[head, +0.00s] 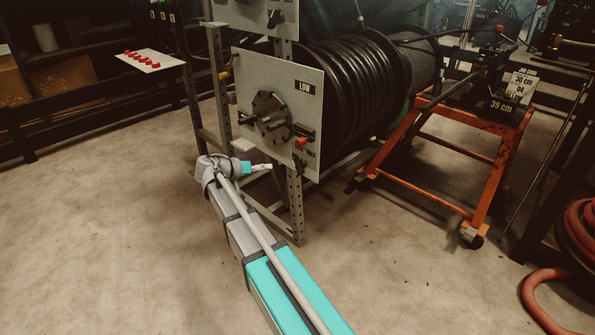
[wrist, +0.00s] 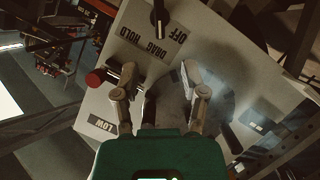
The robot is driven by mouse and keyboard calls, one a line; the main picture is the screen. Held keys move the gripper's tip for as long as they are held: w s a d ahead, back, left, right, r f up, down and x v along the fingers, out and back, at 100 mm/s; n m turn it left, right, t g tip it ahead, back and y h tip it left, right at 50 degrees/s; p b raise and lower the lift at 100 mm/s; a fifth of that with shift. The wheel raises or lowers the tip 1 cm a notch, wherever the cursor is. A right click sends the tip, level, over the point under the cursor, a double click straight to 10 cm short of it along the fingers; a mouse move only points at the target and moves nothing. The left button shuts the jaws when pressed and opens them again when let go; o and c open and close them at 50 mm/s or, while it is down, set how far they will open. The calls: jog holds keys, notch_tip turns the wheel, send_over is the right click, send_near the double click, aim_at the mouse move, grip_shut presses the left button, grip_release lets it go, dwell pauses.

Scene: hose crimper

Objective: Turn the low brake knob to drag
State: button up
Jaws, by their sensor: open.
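The brake knob (wrist: 159,18) is a dark elongated knob at the top of the wrist view, near the panel's edge. The HOLD, DRAG and OFF labels (wrist: 155,48) sit around it, upside down in that view. Its near end lies close to DRAG and OFF; I cannot tell its exact setting. The LOW label (wrist: 101,125) is on the same panel, which shows in the head view (head: 248,70). My gripper (wrist: 160,78) is open and empty, its fingers apart over the panel, short of the knob. It also shows in the head view (head: 264,167), below the hub.
A dark round hub (head: 270,108) with handles stands out from the panel, beside a red-ended lever (head: 301,141). The hose reel (head: 350,90) is behind. An orange stand (head: 478,195) is at right. The floor at left is clear.

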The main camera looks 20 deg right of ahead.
aim_at(295, 166)
jog(key=shift+d, duration=0.15)
jog(key=b+x, duration=0.4)
jog(key=x, duration=0.9)
jog(key=shift+d, duration=0.25)
grip_shut()
dwell(0.3)
